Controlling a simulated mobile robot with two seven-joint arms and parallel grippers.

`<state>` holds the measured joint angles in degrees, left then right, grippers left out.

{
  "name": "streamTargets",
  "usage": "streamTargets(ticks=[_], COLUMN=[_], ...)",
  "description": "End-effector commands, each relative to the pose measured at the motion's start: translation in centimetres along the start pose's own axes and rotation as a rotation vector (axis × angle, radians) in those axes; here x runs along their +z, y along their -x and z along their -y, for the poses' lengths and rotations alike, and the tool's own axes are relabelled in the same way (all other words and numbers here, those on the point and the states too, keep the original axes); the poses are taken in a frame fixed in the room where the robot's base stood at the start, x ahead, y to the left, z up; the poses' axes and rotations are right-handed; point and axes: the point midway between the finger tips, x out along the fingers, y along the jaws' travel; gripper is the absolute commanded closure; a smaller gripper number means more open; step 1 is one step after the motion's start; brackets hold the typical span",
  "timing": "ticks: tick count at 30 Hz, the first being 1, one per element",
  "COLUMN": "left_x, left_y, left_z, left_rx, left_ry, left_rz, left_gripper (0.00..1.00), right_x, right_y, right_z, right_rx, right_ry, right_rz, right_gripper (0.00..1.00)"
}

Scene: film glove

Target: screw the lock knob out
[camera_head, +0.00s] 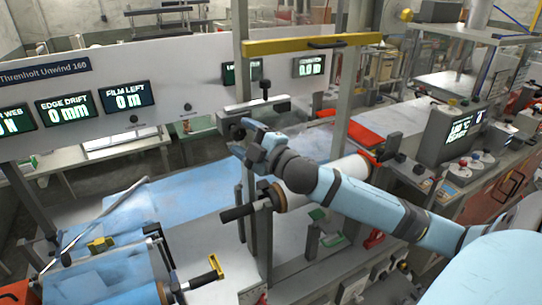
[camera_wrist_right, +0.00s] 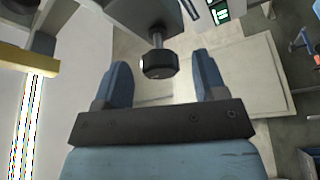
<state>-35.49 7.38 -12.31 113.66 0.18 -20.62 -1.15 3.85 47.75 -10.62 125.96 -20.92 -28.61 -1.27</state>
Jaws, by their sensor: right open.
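The lock knob (camera_wrist_right: 158,65) is a dark faceted knob on a short bright metal stem, below a grey block in the right wrist view. My right gripper (camera_wrist_right: 162,74) is open, with one blue finger on each side of the knob. Gaps show between the knob and both fingers, so it is not gripped. In the head view my right gripper (camera_head: 246,142) is at the grey clamp block (camera_head: 256,106) on the upright post, and a dark knob (camera_head: 236,131) shows by its fingers. The exact contact is too small to tell there. My left gripper is out of view.
Blue film (camera_head: 185,195) covers the bed at left. A panel with displays (camera_head: 128,94) stands behind.

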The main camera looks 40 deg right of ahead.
Motion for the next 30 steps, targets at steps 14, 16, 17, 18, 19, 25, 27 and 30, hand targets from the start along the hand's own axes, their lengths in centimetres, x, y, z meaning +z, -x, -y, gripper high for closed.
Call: streamTargets(ticks=[14,16,17,18,19,25,27,30], left_x=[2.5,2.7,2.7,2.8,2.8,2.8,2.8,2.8], left_y=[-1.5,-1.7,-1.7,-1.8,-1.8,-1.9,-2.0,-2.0], left_z=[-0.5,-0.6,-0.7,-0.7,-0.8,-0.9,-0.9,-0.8], left_rx=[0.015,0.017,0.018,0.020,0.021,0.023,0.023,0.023], left_ry=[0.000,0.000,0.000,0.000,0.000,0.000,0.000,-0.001], left_rz=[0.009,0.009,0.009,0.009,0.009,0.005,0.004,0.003], left_gripper=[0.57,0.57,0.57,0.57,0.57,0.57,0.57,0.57], right_x=[0.1,0.1,0.1,0.1,0.1,0.0,0.0,0.0], right_y=[8.3,9.3,9.6,10.0,10.3,11.5,11.6,11.7], right_z=[0.4,0.3,0.3,0.2,0.3,0.1,0.0,0.0], right_rx=[-0.003,-0.002,-0.003,-0.002,-0.002,0.000,0.000,0.000], right_ry=[0.001,0.002,0.001,0.001,0.000,0.002,0.002,0.002], right_rz=[0.001,0.000,0.001,0.001,0.000,0.000,-0.001,-0.001], right_gripper=[0.35,0.35,0.35,0.35,0.35,0.35,0.35,0.35])
